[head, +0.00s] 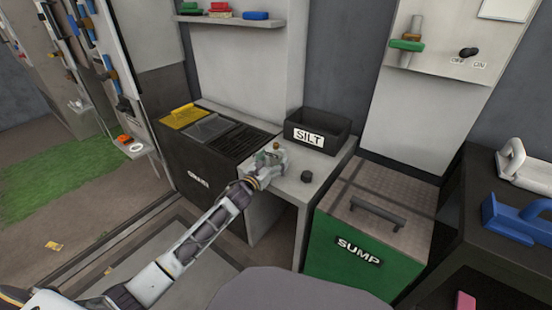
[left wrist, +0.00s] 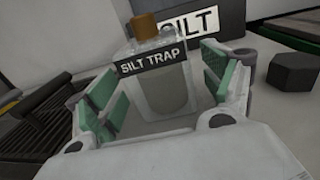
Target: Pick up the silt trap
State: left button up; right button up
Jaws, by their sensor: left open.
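The silt trap (left wrist: 160,92) is a clear, pale container with a brown cap and a black label reading SILT TRAP. It stands on the grey counter, and its brown cap shows in the head view (head: 277,146). My left gripper (head: 270,163) is at the counter, and its body hides most of the trap there. In the left wrist view the green-padded fingers of my left gripper (left wrist: 157,100) are spread open on either side of the trap. A gap shows on each side, so it does not look gripped. My right gripper is not in view.
A black SILT bin (head: 318,128) stands just behind the trap. A dark knob (head: 307,177) is on the counter to the right. A dark drain grate (head: 240,139) lies to the left. The green SUMP box (head: 345,250) with a handle stands at right.

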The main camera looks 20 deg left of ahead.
aim_at(273, 151)
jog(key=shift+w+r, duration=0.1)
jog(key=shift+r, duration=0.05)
pick_arm(q)
jog(key=shift+c, duration=0.6)
jog(key=c, duration=1.2)
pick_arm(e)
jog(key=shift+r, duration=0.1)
pick_arm(q)
jog(key=shift+r, duration=0.15)
jog(key=shift+r, duration=0.35)
jog(key=shift+r+p, duration=0.3)
jog(key=shift+p, duration=0.05)
notch_tip(273, 151, up, 7)
jog(key=p, duration=0.3)
jog(key=shift+f, duration=0.1)
jog(key=shift+r+p, duration=0.45)
jog(key=shift+r, duration=0.45)
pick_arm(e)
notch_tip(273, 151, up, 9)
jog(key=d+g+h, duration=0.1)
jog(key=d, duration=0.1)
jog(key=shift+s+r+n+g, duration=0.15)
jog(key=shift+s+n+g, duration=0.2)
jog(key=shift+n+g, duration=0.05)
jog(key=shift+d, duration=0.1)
